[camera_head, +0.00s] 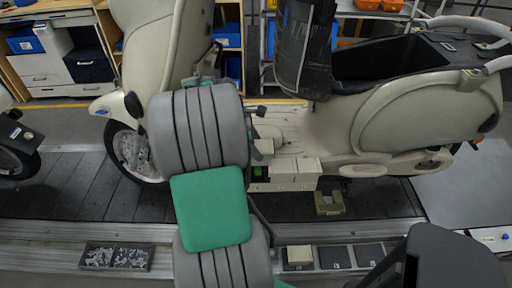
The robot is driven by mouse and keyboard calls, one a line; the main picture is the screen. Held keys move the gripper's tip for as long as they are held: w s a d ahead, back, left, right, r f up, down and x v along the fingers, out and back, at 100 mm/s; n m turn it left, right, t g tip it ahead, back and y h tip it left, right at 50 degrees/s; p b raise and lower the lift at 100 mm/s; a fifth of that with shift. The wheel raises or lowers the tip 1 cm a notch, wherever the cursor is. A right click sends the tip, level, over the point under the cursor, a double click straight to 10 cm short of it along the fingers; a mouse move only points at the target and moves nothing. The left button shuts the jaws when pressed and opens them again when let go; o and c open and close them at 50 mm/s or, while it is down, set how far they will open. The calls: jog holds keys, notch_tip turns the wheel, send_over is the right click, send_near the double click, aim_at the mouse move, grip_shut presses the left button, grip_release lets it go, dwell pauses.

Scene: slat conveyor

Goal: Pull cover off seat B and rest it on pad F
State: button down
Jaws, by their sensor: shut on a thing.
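A cream scooter (410,120) stands on the slat conveyor. Two pale box-shaped pieces (308,168) sit side by side on its low middle part; I cannot tell which is the cover. Another pale piece (263,147) shows just right of my arm, partly hidden. Seat letters are not readable, so I cannot pick out seat B. In front is a row of dark pads (334,257); the leftmost carries a pale block (299,254). Pad letters are not readable either. My grey and green arm reaches up across the scooter's front and hides my gripper and whatever it holds.
A tray of small metal parts (117,257) lies front left. Another vehicle's wheel (18,150) shows at the left edge. The scooter's dark raised panel (306,50) stands beside an open compartment (385,58). Shelves and drawers line the back. Conveyor slats (70,190) are bare at left.

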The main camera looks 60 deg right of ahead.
jog(key=shift+r+p, duration=3.6)
jog(key=shift+p, duration=0.65)
jog(key=shift+f, duration=0.1)
